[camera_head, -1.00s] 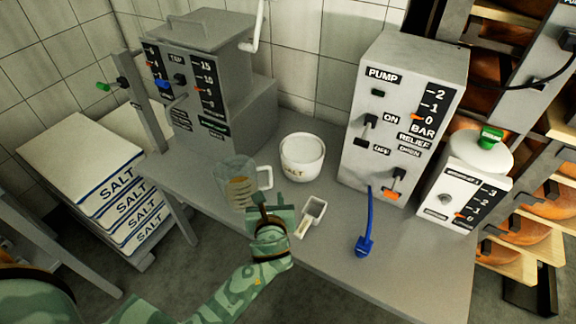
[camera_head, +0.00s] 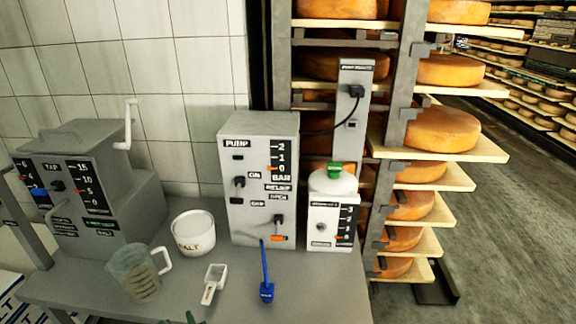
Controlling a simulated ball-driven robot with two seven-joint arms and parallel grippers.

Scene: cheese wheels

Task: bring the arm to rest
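Only a small tip of my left gripper (camera_head: 192,318) shows at the bottom edge, in front of the grey table (camera_head: 110,291). Most of it is cut off by the frame, so I cannot tell whether its fingers are open or shut. It is below the white scoop (camera_head: 213,283) and to the right of the clear jug (camera_head: 137,275) in the picture. My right gripper is not in view.
The table carries a white salt tub (camera_head: 194,235), a grey tap box (camera_head: 85,190), a pump box (camera_head: 258,180), a blue-handled tool (camera_head: 266,288) and a white device with a green knob (camera_head: 334,215).

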